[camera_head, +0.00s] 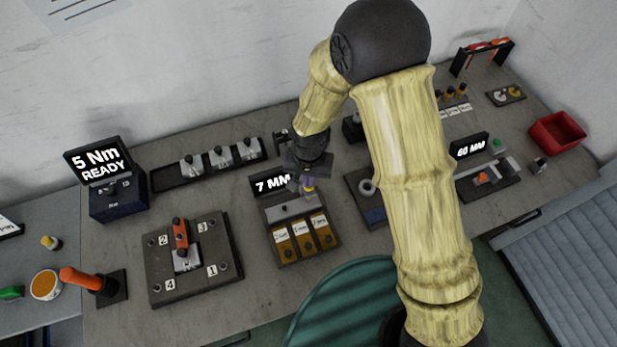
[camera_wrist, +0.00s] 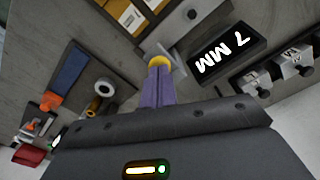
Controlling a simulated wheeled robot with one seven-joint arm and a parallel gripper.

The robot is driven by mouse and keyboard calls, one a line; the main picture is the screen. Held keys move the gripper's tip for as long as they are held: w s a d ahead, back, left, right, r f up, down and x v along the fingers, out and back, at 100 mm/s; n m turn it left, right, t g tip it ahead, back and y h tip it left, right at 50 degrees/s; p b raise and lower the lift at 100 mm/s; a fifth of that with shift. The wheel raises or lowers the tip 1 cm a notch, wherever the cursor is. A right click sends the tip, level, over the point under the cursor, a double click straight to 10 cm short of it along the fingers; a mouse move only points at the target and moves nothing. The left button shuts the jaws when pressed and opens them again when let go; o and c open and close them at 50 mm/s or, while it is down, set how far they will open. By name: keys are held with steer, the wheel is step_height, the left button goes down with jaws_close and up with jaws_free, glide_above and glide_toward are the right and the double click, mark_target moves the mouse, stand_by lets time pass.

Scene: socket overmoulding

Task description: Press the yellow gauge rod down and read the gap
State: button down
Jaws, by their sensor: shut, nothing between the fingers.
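The yellow gauge rod (camera_wrist: 160,61) shows as a round yellow top just beyond my fingertips in the wrist view. In the head view only a small bit of yellow (camera_head: 309,189) shows under my gripper (camera_head: 308,183). My purple fingers (camera_wrist: 158,85) are shut with nothing between them, and their tips are at the rod's top; I cannot tell if they touch it. The gap display (camera_head: 271,183) reads 7 MM; it also shows in the wrist view (camera_wrist: 228,55). The gauge station (camera_head: 290,208) stands in front of the display, partly hidden by my gripper.
Labelled orange-brown blocks (camera_head: 304,236) sit at the gauge station's front. Left are a numbered plate (camera_head: 160,285) with an orange-handled clamp and a 5 Nm READY display (camera_head: 98,160). Right are a 60 MM display (camera_head: 469,148) and a red bin (camera_head: 557,132). My arm hides the middle right.

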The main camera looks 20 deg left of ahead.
step_height(320, 180, up, 8)
steer(key=p, duration=0.5)
steer(key=shift+p, duration=0.3)
stand_by(0.8)
stand_by(0.4)
steer(key=w+d+r+t+b, duration=0.1)
steer(key=w+d+r, duration=0.15)
steer(key=d, duration=0.45)
steer(key=w+d+r+b, duration=0.1)
steer(key=w+d+r, duration=0.1)
steer(key=d+r, duration=0.35)
steer(key=s+d+r+m+b, duration=0.1)
steer(key=s+d, duration=0.2)
steer(key=d, duration=0.6)
steer(key=s+d+r+m+t+b, duration=0.1)
steer(key=s+d+r, duration=0.1)
steer(key=d, duration=0.6)
steer(key=shift+s+d+t, duration=0.3)
steer(key=shift+s+d, duration=0.1)
